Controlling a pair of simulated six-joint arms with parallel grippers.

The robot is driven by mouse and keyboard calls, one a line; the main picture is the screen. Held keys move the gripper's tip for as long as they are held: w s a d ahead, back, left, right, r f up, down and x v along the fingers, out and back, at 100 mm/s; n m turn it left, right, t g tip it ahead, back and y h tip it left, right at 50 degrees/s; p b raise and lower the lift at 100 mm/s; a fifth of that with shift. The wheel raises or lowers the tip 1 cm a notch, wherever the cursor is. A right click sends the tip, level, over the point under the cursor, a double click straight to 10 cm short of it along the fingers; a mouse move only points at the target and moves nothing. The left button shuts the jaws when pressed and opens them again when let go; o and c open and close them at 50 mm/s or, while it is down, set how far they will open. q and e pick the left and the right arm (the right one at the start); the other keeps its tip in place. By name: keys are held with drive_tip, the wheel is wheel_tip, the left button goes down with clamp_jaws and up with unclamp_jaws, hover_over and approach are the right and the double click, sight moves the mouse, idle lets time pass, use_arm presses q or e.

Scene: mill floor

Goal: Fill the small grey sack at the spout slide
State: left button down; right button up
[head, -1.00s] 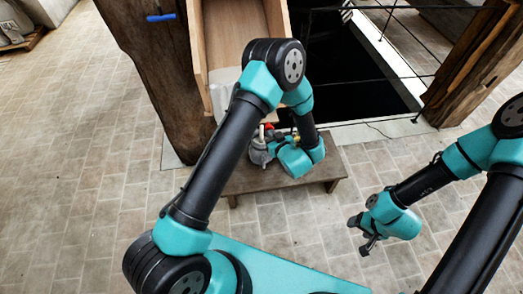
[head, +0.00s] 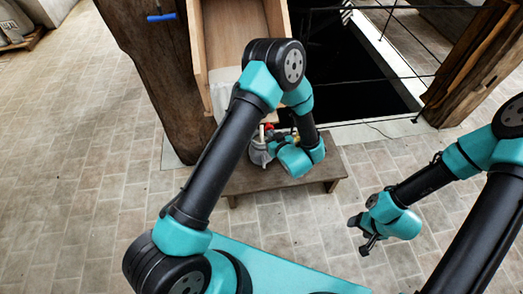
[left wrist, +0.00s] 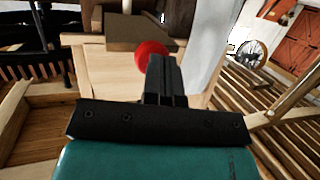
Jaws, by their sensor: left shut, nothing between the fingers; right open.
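The small grey sack (head: 258,155) stands upright on the low wooden bench, under the lower end of the wooden chute; my left gripper and arm partly hide it. A red knob (head: 269,127) shows just above it, and the knob is also in the left wrist view (left wrist: 150,54). My left gripper (head: 271,139) is shut and empty, with its fingertips close beside the knob; I cannot tell whether they touch it. The spout slide itself is mostly hidden. My right gripper (head: 362,233) is open and empty, well right of the bench and in front of it.
The wooden chute (head: 235,35) slopes down beside a thick timber post (head: 150,70). A white cloth (head: 226,92) lies at its lower end. Behind the bench (head: 240,182) is a dark floor opening with a thin railing. Tiled floor left of the bench is clear.

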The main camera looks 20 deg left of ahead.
use_arm(q)
drive_tip(key=shift+w+a, duration=0.4)
drive_tip(key=shift+w, duration=0.3)
drive_tip(key=shift+w+a, duration=0.35)
drive_tip(key=shift+w, duration=0.35)
drive_tip(key=shift+w+a, duration=0.4)
drive_tip(key=shift+w, duration=0.3)
drive_tip(key=s+d, duration=0.4)
drive_tip(key=s, duration=0.3)
drive_tip(key=shift+f, duration=0.1)
